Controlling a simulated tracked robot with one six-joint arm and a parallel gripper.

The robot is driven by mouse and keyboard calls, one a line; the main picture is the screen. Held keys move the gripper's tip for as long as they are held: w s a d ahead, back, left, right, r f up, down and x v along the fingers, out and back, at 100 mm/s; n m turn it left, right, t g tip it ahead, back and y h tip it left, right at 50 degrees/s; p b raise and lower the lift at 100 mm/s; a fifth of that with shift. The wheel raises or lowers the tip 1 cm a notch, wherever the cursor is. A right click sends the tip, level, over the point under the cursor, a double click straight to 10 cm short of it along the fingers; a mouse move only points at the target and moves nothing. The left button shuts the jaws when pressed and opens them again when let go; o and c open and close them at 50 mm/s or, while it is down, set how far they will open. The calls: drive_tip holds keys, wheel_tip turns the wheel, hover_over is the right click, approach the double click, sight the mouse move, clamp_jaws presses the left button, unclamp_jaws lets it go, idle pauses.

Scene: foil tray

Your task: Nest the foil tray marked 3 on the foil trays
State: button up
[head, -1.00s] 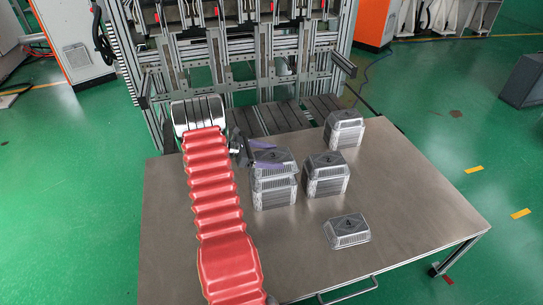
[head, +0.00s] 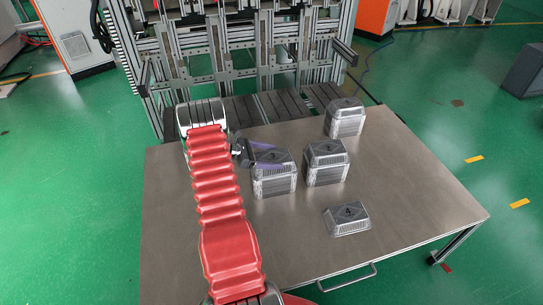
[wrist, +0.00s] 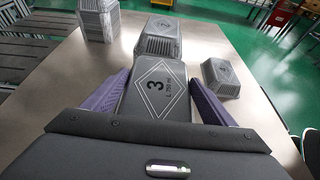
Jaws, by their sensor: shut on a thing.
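The foil tray marked 3 (wrist: 158,92) is upside down between the two purple fingers of my gripper (wrist: 160,82), and its number shows on top in the wrist view. My gripper (head: 264,151) is shut on this tray (head: 273,158) in the head view. The tray sits over the left stack of foil trays (head: 275,182), with no clear gap between them. Whether it is fully seated cannot be told. The stack is hidden under the tray in the wrist view.
A second stack (head: 326,168) stands close to the right, and a third stack (head: 345,118) is at the back right. A single tray marked 4 (head: 347,218) lies near the front. The bare table (head: 420,190) is clear on the right.

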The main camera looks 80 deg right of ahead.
drive_tip(key=shift+f, duration=0.4)
drive_tip(key=shift+f, duration=0.1)
drive_tip(key=o, duration=1.1)
drive_tip(key=v, duration=1.3)
drive_tip(key=shift+w+a, duration=0.15)
drive_tip(key=shift+w, duration=0.15)
